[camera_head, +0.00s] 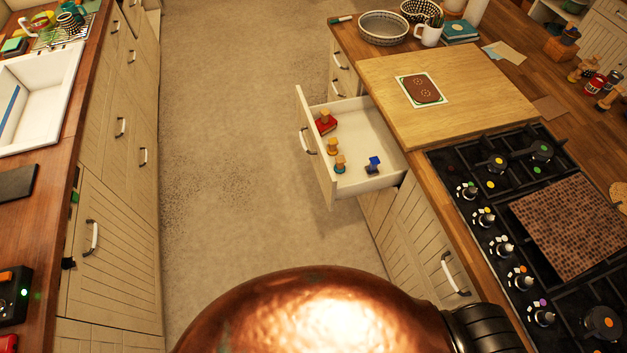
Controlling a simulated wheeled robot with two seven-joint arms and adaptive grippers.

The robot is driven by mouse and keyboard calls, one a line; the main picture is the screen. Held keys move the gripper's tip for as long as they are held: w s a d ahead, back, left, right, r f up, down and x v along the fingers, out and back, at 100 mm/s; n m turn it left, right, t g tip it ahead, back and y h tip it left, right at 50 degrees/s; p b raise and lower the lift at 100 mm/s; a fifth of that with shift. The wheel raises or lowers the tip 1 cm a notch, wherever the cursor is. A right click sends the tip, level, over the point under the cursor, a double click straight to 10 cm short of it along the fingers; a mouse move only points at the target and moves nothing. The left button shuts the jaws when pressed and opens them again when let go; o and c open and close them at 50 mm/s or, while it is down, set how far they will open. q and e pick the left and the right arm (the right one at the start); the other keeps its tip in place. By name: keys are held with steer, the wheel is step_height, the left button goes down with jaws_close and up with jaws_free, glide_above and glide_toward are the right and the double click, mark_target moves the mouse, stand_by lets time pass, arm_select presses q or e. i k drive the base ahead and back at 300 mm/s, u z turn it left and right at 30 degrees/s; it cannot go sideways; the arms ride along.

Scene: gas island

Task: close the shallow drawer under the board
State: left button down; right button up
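The shallow white drawer (357,135) is pulled out of the island, below the wooden board (450,90) on the countertop. Its front panel with a curved metal handle (307,141) faces left, over the aisle floor. Several small things lie inside: a red piece with an orange top (326,122), small orange-brown pieces (334,147) and a blue piece (374,164). The back of the drawer is hidden under the countertop. Neither of my grippers is in view.
A large rounded copper shape (310,315) covers the bottom centre, close to the camera. A gas hob (500,190) with knobs lies right of the drawer. The floor (230,150) left of the drawer is clear. A counter with a white sink (40,95) runs along the left.

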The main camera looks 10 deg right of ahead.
mark_target(362, 132)
steer(key=u, duration=0.1)
steer(key=i, duration=1)
steer(key=z, duration=0.55)
